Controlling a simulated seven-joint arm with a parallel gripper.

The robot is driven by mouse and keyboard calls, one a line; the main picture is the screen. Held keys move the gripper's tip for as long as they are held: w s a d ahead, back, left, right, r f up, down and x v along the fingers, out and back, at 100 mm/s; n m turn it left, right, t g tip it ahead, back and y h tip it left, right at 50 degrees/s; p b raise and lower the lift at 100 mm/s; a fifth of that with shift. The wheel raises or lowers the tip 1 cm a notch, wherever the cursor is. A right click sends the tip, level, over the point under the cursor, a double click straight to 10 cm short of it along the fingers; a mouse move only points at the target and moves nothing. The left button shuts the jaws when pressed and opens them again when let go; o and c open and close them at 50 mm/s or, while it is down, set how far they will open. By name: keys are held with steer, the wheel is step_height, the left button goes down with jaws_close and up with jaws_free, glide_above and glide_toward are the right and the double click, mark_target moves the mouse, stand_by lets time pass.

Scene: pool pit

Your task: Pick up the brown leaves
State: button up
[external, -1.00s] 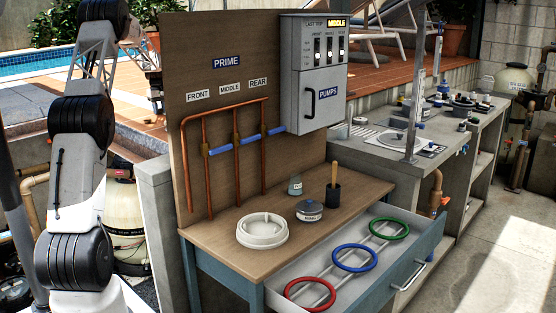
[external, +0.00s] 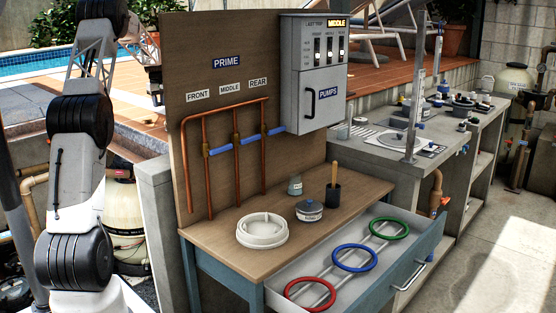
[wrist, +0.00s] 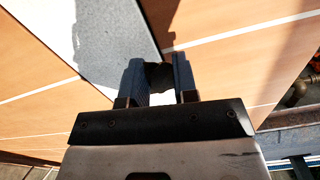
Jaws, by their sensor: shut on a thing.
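In the wrist view my gripper (wrist: 160,80) points down over the terracotta paving. Its two dark fingers are closed on a small dark brown clump, which I take for the brown leaves (wrist: 159,74). The clump sits between the fingertips, and its outline and underside are hard to make out. I cannot tell how high it is above the paving. In the external view my arm reaches to the back, and its wrist end is largely hidden behind the wooden board. No leaves can be made out there.
Terracotta paving (wrist: 230,70) with pale joints and a grey stone strip (wrist: 110,35) lie below the gripper. The tall wooden board (external: 225,75) stands right of my arm, above a workbench (external: 225,235) with an open drawer. The pool (external: 40,62) is at the back left.

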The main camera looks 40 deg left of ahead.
steer(key=shift+s+d+r, duration=0.35)
steer(key=shift+d+r, duration=0.05)
steer(key=s+d, duration=0.3)
steer(key=s+d+r, duration=0.1)
steer(key=s+d, duration=0.6)
steer(key=shift+s+d+r, duration=0.15)
steer(key=shift+s+d, duration=0.1)
steer(key=shift+s, duration=0.05)
